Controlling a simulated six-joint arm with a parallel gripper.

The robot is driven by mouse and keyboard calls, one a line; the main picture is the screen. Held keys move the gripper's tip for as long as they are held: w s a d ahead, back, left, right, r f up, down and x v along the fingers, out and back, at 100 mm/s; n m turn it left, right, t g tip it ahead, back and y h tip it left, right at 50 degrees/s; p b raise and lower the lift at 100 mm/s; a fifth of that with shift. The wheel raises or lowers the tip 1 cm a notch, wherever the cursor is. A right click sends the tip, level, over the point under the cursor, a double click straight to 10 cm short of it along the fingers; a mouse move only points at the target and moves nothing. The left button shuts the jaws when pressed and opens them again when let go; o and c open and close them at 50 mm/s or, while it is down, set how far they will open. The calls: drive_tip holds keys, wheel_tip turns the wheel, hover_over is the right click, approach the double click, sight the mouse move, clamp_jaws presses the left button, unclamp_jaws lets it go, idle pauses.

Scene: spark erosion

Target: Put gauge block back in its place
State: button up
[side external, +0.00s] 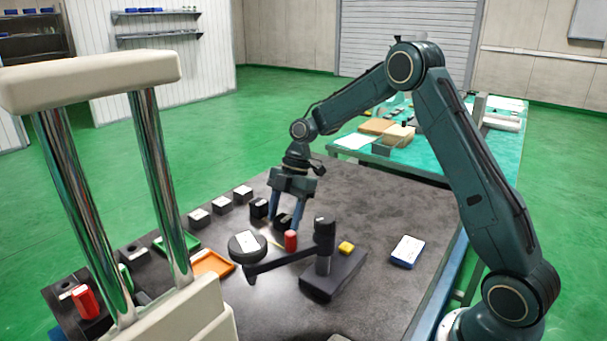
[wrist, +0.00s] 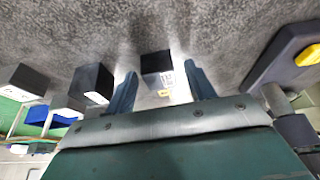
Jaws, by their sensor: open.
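My gripper (side external: 286,222) points down over the dark table, its fingers open and apart. A black block (wrist: 156,62) with a pale labelled face lies between or just beyond the open fingertips in the wrist view, where my gripper (wrist: 159,70) also shows. I cannot tell whether a finger touches it. In the side view this spot is partly hidden by the fingers and a red cylinder (side external: 291,240). Several similar dark blocks with white tops, such as this block (side external: 221,205), stand in a row to the left. No readable label shows which is the gauge block.
A dark stand (side external: 332,277) with a post and side arm is close in front of my gripper, near a round dark disc (side external: 247,246). A yellow piece (side external: 346,247) and a blue-white box (side external: 407,251) are right. Orange (side external: 212,264) and green trays are left. The table's right rear is clear.

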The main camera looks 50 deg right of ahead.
drive_tip(key=shift+r, duration=0.15)
drive_tip(key=v, duration=1.2)
idle(0.7)
